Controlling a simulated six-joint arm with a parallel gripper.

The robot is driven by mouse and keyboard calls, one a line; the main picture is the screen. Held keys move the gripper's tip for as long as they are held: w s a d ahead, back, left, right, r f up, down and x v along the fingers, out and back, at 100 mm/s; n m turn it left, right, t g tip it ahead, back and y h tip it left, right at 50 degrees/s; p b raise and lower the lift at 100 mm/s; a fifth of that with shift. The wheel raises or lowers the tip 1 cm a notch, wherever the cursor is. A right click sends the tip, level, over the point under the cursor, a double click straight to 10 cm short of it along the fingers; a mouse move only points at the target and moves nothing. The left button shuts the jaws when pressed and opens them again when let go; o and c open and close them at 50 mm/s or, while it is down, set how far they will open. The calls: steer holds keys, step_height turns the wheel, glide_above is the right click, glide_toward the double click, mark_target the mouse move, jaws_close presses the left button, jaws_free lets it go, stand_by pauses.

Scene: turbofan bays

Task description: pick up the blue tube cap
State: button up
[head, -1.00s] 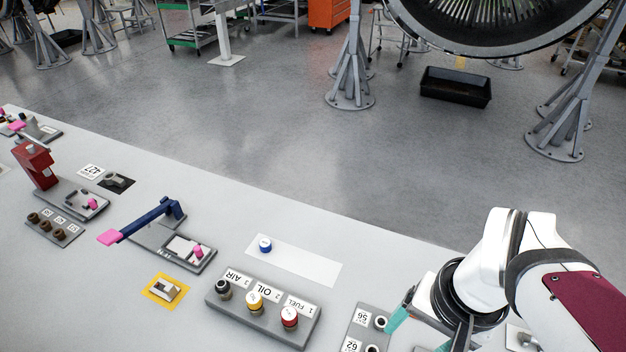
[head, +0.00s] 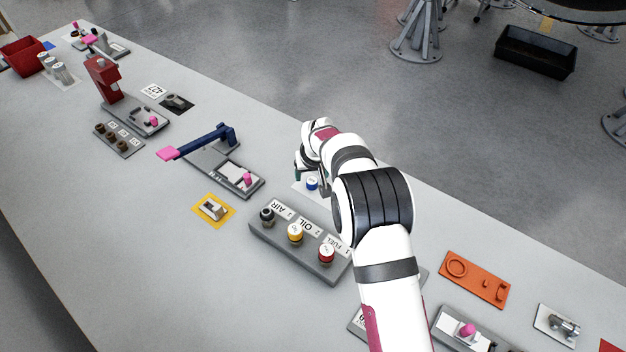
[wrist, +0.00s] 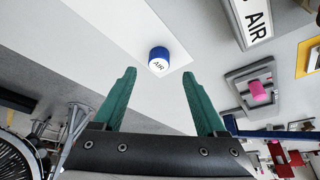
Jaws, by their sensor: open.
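The blue tube cap (head: 312,183) stands on a white strip (head: 300,191) on the bench, behind the tube block. My gripper (head: 298,173) is mostly hidden by my own arm in the head view and is close beside the cap. In the wrist view its two green fingers (wrist: 158,72) are open and empty, apart from the cap.
The grey tube block (head: 300,252) with AIR, OIL and FUEL labels holds a bare dark tube, a yellow cap (head: 295,232) and a red cap (head: 327,252). A blue-handled clamp fixture (head: 215,140) stands to the left. An orange plate (head: 474,278) lies to the right.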

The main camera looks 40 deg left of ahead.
mark_target(312, 180)
steer(key=x, duration=0.4)
steer(key=shift+w, duration=0.1)
jaws_close()
